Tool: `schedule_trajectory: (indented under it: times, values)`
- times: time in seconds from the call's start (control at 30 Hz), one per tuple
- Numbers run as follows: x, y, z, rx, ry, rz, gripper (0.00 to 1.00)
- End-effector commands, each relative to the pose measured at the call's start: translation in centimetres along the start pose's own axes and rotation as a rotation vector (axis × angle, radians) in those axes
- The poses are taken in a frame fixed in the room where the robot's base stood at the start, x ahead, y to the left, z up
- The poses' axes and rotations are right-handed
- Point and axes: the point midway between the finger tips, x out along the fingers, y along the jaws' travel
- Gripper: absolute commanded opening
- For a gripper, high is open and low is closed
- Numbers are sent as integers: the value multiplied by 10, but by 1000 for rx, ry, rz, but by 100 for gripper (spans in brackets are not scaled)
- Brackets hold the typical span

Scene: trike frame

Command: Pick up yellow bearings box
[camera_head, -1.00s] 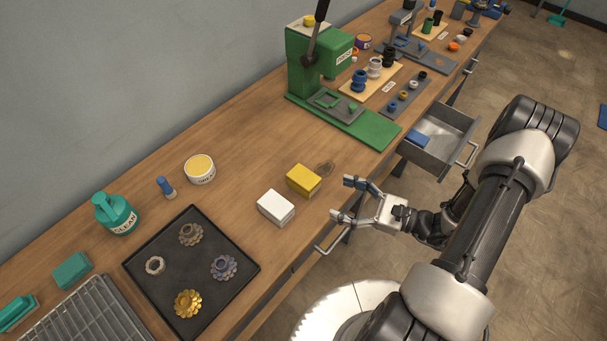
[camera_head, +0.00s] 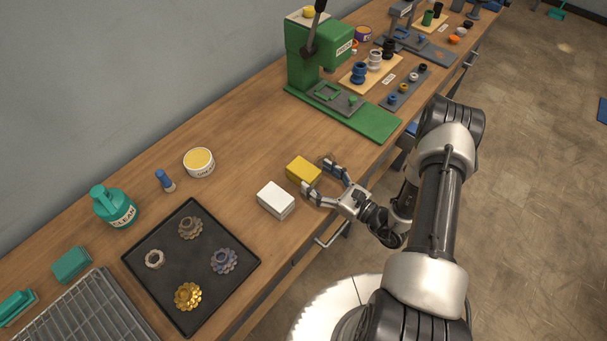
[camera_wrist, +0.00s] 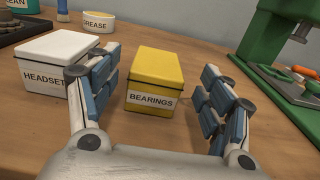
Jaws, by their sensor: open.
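The yellow bearings box (camera_head: 303,171) sits on the wooden bench near its front edge. In the wrist view the yellow box (camera_wrist: 155,79) stands upright, its BEARINGS label facing me. My gripper (camera_head: 325,176) is open at the box's front side. In the wrist view the two fingers of my gripper (camera_wrist: 161,98) lie to the left and right of the box, with a gap on each side. The gripper holds nothing.
A white HEADSET box (camera_head: 276,200) stands close on the left, near my left finger. A green press (camera_head: 345,100) stands to the right. A grease tub (camera_head: 199,163) and a black tray (camera_head: 190,265) with several gears are on the left. Bare bench lies behind the yellow box.

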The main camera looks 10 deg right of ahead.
Motion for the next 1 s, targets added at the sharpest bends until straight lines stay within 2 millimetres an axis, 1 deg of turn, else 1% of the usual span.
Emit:
schedule_trajectory:
  times: [0.17,0.4,0.5,0.77,1.0]
  values:
    - [12,1,0,0,-1,3,73]
    - [47,4,0,-2,-1,4,73]
    - [55,4,0,-1,-1,2,73]
    - [57,3,0,0,0,-1,73]
    - [56,3,0,0,0,-1,57]
